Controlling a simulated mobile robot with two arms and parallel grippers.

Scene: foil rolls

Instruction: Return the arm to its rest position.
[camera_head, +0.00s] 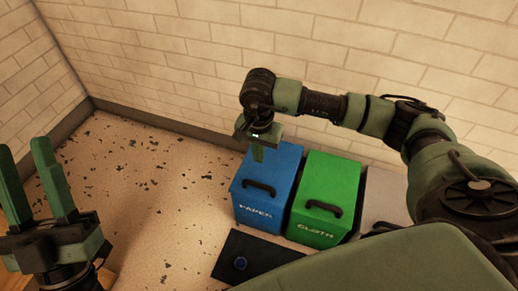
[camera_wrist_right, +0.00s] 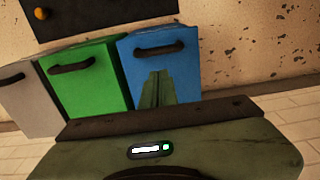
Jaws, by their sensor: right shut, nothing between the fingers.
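My right arm reaches in from the right in the head view, and its gripper (camera_head: 258,152) points down over the back of the blue PAPER bin (camera_head: 264,204). In the right wrist view the same gripper (camera_wrist_right: 158,74) has its two green fingers together, with nothing between them, in front of the blue bin (camera_wrist_right: 185,72). My left gripper (camera_head: 50,155) is at the left edge of the head view. Its two green fingers point up and stand apart, with nothing between them.
A green CLOTH bin (camera_head: 318,222) stands right of the blue bin, and a grey bin (camera_head: 382,200) is partly hidden by my arm. A dark panel (camera_head: 250,255) lies in front. A brick wall (camera_head: 200,60) is behind. The speckled floor (camera_head: 150,200) at left is open.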

